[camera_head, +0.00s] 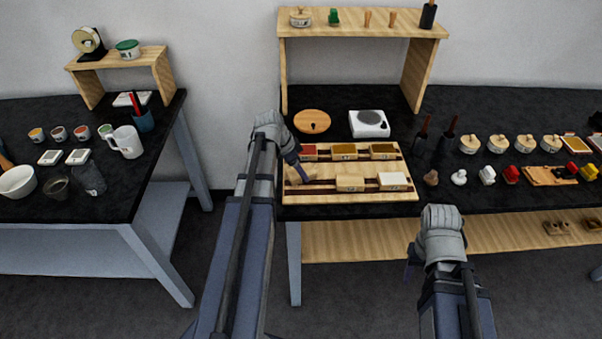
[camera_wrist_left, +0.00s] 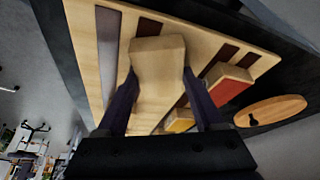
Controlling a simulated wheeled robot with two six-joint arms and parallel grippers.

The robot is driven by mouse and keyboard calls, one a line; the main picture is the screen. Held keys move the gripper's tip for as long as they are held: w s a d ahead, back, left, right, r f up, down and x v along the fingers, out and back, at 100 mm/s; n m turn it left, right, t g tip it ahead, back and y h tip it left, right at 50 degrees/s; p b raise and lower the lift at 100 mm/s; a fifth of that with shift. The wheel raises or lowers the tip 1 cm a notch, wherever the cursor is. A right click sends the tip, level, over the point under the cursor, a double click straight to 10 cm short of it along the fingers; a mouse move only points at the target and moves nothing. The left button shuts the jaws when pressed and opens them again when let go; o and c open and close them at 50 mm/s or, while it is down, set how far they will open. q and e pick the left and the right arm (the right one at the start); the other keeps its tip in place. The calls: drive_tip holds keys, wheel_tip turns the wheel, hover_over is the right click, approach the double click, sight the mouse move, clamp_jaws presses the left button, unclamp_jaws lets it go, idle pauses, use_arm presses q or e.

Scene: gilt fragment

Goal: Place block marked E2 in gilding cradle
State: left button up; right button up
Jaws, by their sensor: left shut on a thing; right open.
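My left gripper (camera_head: 297,172) is shut on a pale wooden block (camera_wrist_left: 160,72) at the front left of a wooden rack (camera_head: 312,197). In the left wrist view, the fingers of my left gripper (camera_wrist_left: 162,105) grip the block's two sides, over the rack's dark slots. No E2 mark is readable on it. Front-row blocks, a left one (camera_head: 350,183) and a right one (camera_head: 392,181), have labels too small to read. I cannot tell which thing is the gilding cradle. My right gripper (camera_head: 410,270) is open, low before the table, mostly hidden by its wrist.
A round wooden lid (camera_head: 312,121) and white scale (camera_head: 368,123) stand behind. Bottles, jars and small coloured pieces crowd the right.

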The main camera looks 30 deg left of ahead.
use_arm(q)
drive_tip(key=shift+r, duration=0.15)
wheel_tip(320, 180, up, 10)
drive_tip(key=p, duration=1)
drive_tip(key=shift+d, duration=0.1)
